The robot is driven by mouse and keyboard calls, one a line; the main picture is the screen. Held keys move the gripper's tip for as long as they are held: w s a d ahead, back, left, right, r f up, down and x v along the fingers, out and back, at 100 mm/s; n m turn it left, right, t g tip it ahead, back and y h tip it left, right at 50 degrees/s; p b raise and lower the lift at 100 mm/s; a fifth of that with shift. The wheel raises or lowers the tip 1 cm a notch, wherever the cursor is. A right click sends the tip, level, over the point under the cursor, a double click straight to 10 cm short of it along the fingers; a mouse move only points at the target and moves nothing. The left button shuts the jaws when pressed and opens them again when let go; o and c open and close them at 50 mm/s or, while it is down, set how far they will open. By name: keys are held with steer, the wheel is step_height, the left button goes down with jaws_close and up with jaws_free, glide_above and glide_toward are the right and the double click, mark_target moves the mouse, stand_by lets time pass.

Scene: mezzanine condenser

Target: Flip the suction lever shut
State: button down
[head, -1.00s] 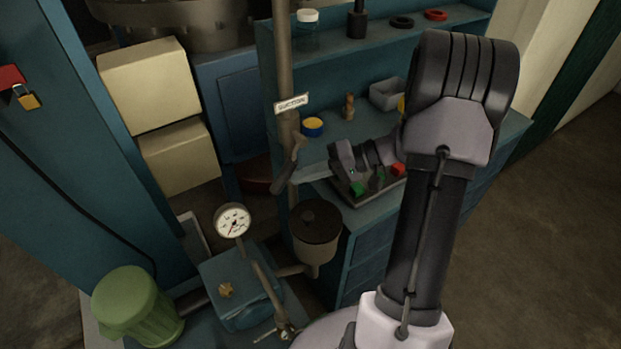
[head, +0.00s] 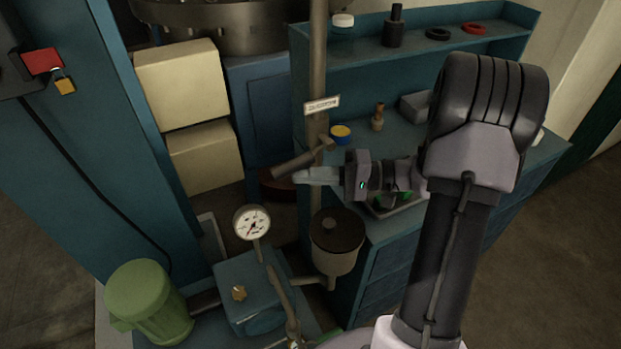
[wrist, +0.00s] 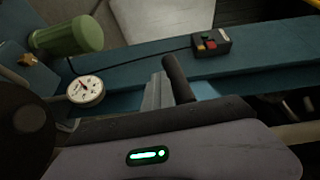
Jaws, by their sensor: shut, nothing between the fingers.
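The suction lever (head: 297,160) is a dark brown handle on the vertical suction pipe (head: 318,78), below a white suction tag (head: 321,104). It points left and slopes somewhat downward, lying mostly across the pipe. My gripper (head: 299,176) is shut and empty, its pale fingertips pointing left just under the lever. Whether they touch it is hard to tell. In the wrist view the dark lever (wrist: 179,79) stands right beside my fingers (wrist: 154,93). The body of my gripper hides part of the bench tray behind it.
A lidded pot (head: 337,240), a dial gauge (head: 252,223) and a blue pump box (head: 250,290) stand below. A green bin (head: 150,302) is at lower left. The bench shelf (head: 440,52) holds small parts. A red lock box (head: 43,62) hangs at left.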

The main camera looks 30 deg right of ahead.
steer(key=shift+a+r, duration=0.15)
steer(key=shift+r, duration=0.15)
stand_by(0.4)
